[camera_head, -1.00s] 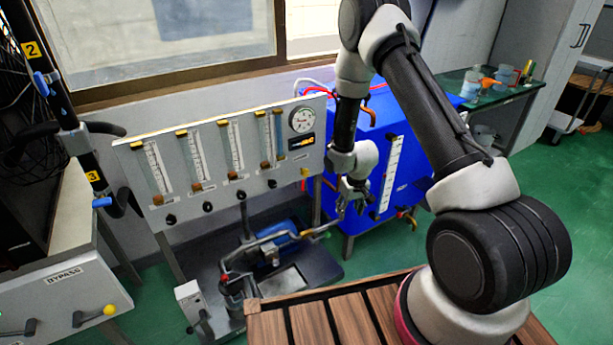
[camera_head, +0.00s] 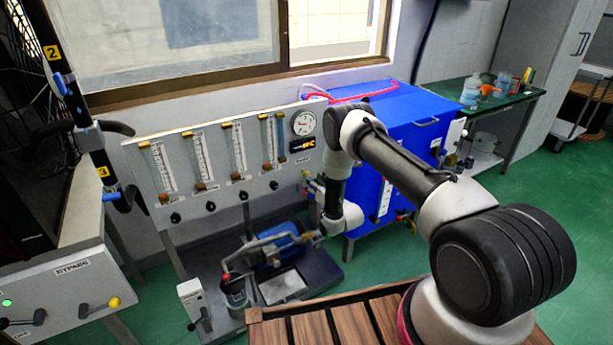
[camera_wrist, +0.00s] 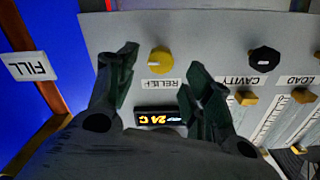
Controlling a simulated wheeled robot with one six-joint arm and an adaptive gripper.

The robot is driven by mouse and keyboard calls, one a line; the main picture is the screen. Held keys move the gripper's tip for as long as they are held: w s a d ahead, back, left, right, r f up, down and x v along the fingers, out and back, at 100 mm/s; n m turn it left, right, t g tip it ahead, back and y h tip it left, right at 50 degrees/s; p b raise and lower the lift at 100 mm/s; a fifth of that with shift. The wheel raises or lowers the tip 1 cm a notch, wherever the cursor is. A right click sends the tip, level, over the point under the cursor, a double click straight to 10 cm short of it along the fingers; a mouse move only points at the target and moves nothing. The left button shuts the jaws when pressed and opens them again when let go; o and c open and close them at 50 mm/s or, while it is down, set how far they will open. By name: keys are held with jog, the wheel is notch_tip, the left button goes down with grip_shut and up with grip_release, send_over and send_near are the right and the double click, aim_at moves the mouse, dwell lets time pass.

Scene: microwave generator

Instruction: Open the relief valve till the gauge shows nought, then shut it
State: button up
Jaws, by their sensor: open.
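The yellow relief knob (camera_wrist: 160,60) sits on the grey panel above its upside-down RELIEF label in the wrist view. My gripper (camera_wrist: 160,72) is open, with one dark finger on each side of the knob's line; whether the fingers touch the panel cannot be told. The knob is apart from both fingers in the picture. The round white gauge (camera_head: 304,123) is at the panel's upper right in the head view; its needle is too small to read. In the head view my gripper is mostly hidden beside my wrist, near the panel's lower right edge.
A black CAVITY knob (camera_wrist: 263,59) and a lit temperature display (camera_wrist: 160,118) are near the relief knob. The blue tank (camera_head: 400,130) stands right of the panel (camera_head: 225,170). A pump (camera_head: 275,250) with pipes lies below it. A BYPASS box (camera_head: 65,295) is at left.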

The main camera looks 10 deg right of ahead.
jog(key=x, duration=0.5)
jog(key=shift+w, duration=0.2)
jog(key=shift+a, duration=0.1)
jog(key=c, duration=1)
